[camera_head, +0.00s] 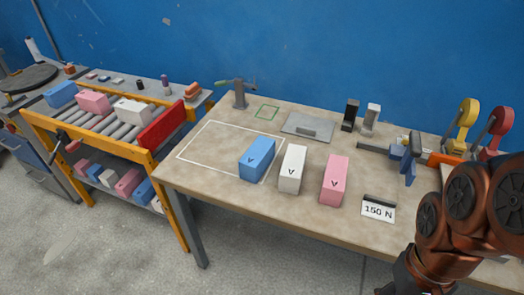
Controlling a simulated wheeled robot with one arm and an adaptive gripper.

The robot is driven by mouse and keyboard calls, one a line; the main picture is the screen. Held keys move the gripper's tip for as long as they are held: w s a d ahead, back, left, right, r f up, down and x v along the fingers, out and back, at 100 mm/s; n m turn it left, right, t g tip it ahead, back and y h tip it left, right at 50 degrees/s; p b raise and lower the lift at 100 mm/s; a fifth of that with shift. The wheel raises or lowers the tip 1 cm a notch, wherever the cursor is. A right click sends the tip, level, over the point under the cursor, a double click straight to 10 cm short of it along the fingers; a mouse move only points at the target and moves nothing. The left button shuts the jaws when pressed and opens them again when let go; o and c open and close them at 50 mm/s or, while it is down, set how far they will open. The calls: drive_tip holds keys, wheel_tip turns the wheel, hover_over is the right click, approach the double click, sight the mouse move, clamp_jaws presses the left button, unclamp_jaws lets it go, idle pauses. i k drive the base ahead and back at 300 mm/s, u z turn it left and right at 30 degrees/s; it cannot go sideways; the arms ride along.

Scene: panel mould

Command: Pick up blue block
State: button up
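A blue block (257,158) with a dark mark on its top lies on the brown workbench (225,205). It sits at the lower right part of a white outlined rectangle, partly across its line. A white block (291,169) stands just to its right, and a pink block (335,180) is farther right, each with a similar mark. My arm shows at the lower right, apart from the blocks. My gripper is out of the picture.
A roller rack (118,122) at left carries another blue block (61,94), a pink one and a white one, with more blocks below. A grey plate (308,127), a vise (407,157) and a "150 N" card (378,209) lie on the bench. The outlined area's left is clear.

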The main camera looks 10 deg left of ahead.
sight(252, 165)
drive_tip(key=k, duration=0.5)
drive_tip(key=z, duration=1.1)
drive_tip(key=i, duration=1.05)
drive_tip(key=u, duration=4.3)
